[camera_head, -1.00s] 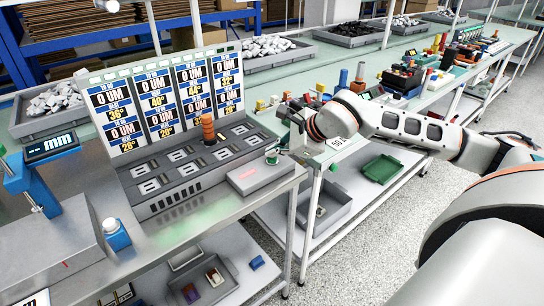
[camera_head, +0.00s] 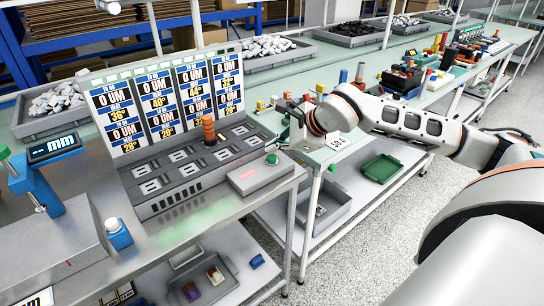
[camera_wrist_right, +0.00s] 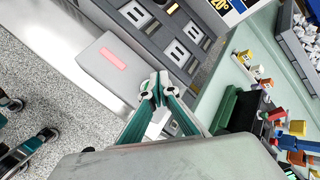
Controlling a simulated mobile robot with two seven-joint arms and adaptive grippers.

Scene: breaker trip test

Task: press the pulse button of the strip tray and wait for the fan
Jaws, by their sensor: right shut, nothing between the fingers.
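The strip tray (camera_head: 165,205) is a grey unit with rows of slots, below a display board (camera_head: 165,95). At its right end is a grey box (camera_head: 245,190) with a lit red strip and a green button (camera_head: 272,159) near its far right corner. My right gripper (camera_head: 284,140) is shut and empty, just above and right of the button, apparently apart from it. In the right wrist view its teal fingers (camera_wrist_right: 156,85) meet beside the box (camera_wrist_right: 103,68); the button is not clearly visible there. No fan can be made out.
An orange-brown stacked cylinder (camera_head: 208,128) stands on the tray. A blue gauge stand (camera_head: 35,180) is at left. Coloured parts and a black block (camera_head: 400,78) crowd the rear bench. Grey bins (camera_head: 205,280) and a green tray (camera_head: 382,168) sit on lower shelves.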

